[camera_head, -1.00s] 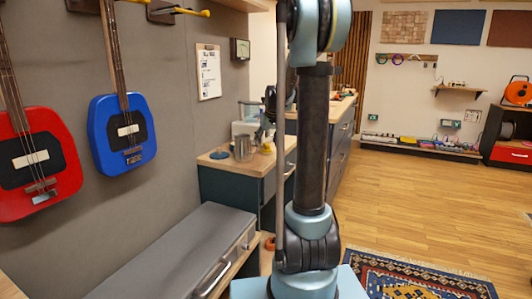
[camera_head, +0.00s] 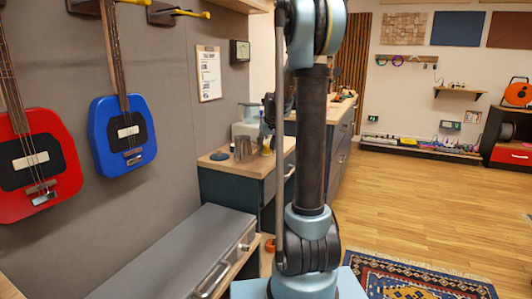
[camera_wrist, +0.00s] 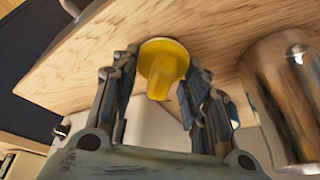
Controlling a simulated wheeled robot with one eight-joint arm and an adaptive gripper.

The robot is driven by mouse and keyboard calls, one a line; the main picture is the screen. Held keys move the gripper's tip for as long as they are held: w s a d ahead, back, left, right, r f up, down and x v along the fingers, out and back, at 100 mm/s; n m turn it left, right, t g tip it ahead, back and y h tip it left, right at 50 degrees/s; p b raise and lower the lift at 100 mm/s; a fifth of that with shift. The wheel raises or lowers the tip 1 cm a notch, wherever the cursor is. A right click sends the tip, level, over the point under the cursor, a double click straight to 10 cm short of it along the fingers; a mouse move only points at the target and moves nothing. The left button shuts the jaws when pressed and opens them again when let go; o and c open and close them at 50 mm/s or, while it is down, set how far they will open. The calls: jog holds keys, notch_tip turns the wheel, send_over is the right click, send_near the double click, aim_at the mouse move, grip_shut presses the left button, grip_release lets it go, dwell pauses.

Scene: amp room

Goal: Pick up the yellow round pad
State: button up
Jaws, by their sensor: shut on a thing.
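The yellow round pad (camera_wrist: 162,68) is between my two fingers in the wrist view, near the wooden counter top (camera_wrist: 195,22). It has a round disc end and a narrower part towards the camera. My gripper (camera_wrist: 158,72) is shut on it. I cannot tell whether the pad still touches the wood. In the head view a small yellow spot, the pad (camera_head: 267,143), shows at the right of the counter, and my arm partly hides that area.
A shiny metal cup (camera_wrist: 290,100) stands close to the right of my fingers; it also shows in the head view (camera_head: 242,148). A blue disc (camera_head: 220,155) lies left of it. A pale container (camera_head: 247,125) stands behind. A grey-topped bench (camera_head: 175,255) is nearer.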

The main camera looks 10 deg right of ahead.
aim_at(266, 145)
jog(key=shift+r, duration=0.1)
notch_tip(266, 145, up, 10)
jog(key=shift+f, duration=0.1)
dwell(0.3)
